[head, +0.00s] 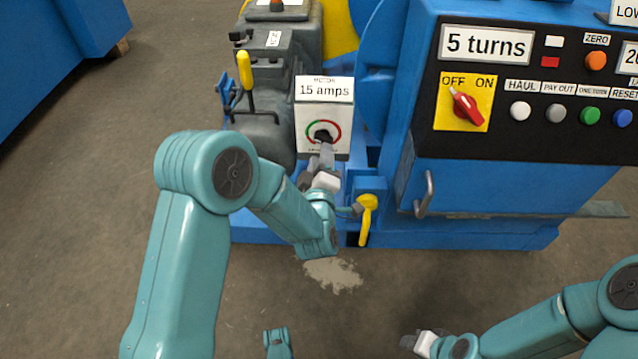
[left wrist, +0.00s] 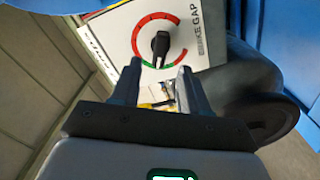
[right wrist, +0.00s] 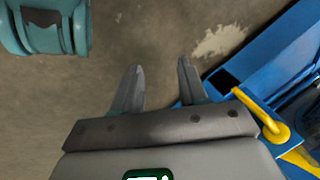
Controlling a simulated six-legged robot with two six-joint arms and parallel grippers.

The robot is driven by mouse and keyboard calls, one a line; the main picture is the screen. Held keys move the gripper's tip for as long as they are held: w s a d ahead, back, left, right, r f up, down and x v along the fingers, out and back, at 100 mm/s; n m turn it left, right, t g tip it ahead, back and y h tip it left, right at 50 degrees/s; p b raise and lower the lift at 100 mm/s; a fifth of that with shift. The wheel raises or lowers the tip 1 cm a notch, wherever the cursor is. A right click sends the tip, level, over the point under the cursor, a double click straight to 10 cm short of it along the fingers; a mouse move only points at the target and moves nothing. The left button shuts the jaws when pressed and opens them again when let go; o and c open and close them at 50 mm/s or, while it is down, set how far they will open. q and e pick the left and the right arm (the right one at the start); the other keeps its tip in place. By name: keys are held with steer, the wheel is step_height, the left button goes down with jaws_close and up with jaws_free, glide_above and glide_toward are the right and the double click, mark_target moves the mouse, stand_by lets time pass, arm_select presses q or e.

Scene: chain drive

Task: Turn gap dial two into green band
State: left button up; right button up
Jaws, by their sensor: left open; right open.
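The gap dial (head: 324,131) is on a white box under a "15 amps" display. In the left wrist view its face (left wrist: 125,41) reads "GAP", with a red and green arc around a black knob (left wrist: 160,46). I cannot read its number, nor tell which end of the knob points. My left gripper (head: 322,158) is just in front of the dial, below the knob in the head view. In the left wrist view its open fingers (left wrist: 159,66) frame the knob's lower end, seemingly short of it. My right gripper (head: 412,341) is open and empty, low over the floor.
A yellow-handled lever (head: 245,72) stands left of the dial box. A yellow handle (head: 366,215) sticks out below right. The control panel (head: 500,140) with a red switch and buttons is at right. The floor in front is open.

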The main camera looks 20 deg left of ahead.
arm_select(q)
steer(key=p+v, duration=0.1)
steer(key=v, duration=1)
steer(key=shift+s+p, duration=0.15)
steer(key=shift+p, duration=0.25)
arm_select(e)
steer(key=shift+s+a+r+g, duration=0.1)
steer(key=shift+s+r+g, duration=0.1)
steer(key=shift+s+r, duration=0.35)
steer(key=shift+s+a+r+g, duration=0.1)
steer(key=shift+s+r+g, duration=0.2)
steer(key=shift+r, duration=0.35)
